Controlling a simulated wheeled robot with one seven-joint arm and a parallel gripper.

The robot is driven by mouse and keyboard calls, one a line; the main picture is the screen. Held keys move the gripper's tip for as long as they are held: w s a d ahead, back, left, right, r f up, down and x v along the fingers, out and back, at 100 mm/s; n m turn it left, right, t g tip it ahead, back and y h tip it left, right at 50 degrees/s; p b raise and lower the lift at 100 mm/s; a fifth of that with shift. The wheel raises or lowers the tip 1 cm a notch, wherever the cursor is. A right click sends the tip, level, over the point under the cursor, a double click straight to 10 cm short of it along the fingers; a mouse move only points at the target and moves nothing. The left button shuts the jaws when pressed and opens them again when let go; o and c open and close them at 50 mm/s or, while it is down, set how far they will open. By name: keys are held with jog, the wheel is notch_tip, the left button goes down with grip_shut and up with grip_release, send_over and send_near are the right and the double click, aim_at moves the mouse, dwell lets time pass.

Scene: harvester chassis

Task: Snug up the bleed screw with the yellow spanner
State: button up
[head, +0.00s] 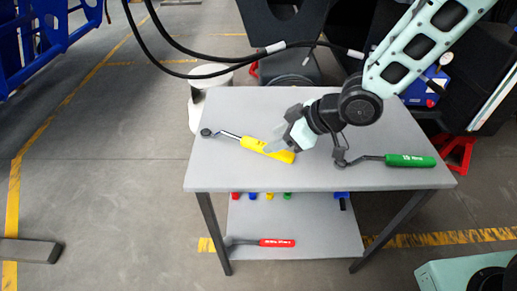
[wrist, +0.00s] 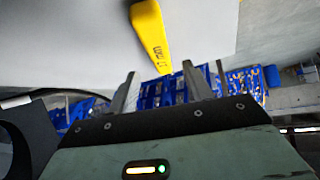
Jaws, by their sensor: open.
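The yellow spanner (head: 281,155) lies on the grey table top, its yellow handle to the right and its dark ring head to the left. My gripper (head: 275,145) is open over the yellow handle, close to its right part. In the wrist view the handle (wrist: 149,32) runs down from the top edge, and its end lies in line with the gap between my open fingers (wrist: 160,85). I cannot tell whether the fingers touch it. The bleed screw is not identifiable in either view.
A green-handled spanner (head: 410,160) lies on the table (head: 315,178) at the right. A red-handled one (head: 277,243) lies on the lower shelf (head: 315,235), near small coloured items. A white cylinder (head: 197,113) stands behind the table's left edge. Black hoses (head: 215,60) hang behind.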

aim_at(261, 144)
jog(key=b+x, duration=0.1)
jog(key=x, duration=0.4)
jog(key=shift+a, duration=0.15)
grip_shut()
jog(key=shift+r, duration=0.1)
notch_tip(261, 144, up, 10)
jog(key=p, duration=0.3)
jog(key=shift+p, duration=0.4)
jog(key=c, duration=1.1)
grip_release()
